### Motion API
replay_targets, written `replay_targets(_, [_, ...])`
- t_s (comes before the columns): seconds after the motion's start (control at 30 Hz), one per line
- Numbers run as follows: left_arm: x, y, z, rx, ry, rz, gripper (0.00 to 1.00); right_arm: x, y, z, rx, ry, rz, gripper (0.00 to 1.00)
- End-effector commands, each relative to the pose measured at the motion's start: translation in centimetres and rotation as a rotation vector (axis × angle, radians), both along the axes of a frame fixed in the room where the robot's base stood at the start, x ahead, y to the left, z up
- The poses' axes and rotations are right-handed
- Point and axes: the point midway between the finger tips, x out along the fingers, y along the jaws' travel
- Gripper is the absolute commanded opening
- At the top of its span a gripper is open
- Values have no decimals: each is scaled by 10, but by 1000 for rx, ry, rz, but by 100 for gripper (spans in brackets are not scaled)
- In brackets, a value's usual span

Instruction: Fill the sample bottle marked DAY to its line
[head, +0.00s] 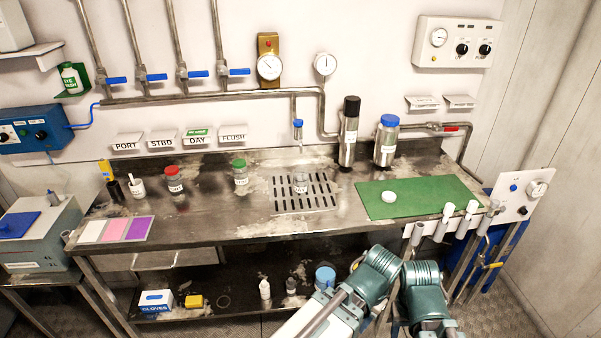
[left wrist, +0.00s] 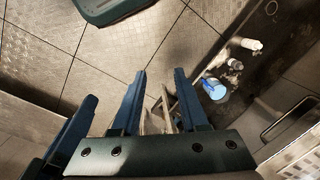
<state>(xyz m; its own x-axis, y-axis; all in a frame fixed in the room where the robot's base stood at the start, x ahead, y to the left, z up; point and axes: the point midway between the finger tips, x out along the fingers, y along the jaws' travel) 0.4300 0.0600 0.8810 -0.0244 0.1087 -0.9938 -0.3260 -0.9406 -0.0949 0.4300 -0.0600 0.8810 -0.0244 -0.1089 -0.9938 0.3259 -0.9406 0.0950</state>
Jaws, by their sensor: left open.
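A clear open bottle (head: 301,183) stands on the drain grate (head: 283,207), below the blue-handled tap (head: 298,130); its label is too small to read. A white cap (head: 388,197) lies on the green mat (head: 440,197). A green-capped bottle (head: 240,173) and a red-capped bottle (head: 174,181) stand on the counter to the left. The DAY wall label (head: 196,139) has a green mark. My left gripper (left wrist: 160,74) is open and empty above the floor in the left wrist view, away from the bottles. My right gripper does not show.
A dark-capped steel flask (head: 348,137) and a blue-capped one (head: 386,142) stand behind the mat. Handled tools (head: 446,219) hang at the counter's front right. Blue valve handles (head: 117,80) line the wall pipes. The counter front between the colour pads (head: 114,229) and grate is clear.

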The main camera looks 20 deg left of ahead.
Motion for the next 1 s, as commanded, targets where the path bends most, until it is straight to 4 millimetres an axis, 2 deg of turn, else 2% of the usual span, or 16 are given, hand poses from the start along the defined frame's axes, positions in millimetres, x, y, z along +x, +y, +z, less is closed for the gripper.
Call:
replay_targets(0.03, [0,0,0,0,0,0,32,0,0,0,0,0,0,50])
replay_targets(0.2, [0,0,0,0,0,0,2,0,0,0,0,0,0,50])
replay_targets(0.23, [0,0,0,0,0,0,0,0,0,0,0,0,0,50])
replay_targets(1.0, [0,0,0,0,0,0,0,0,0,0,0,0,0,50])
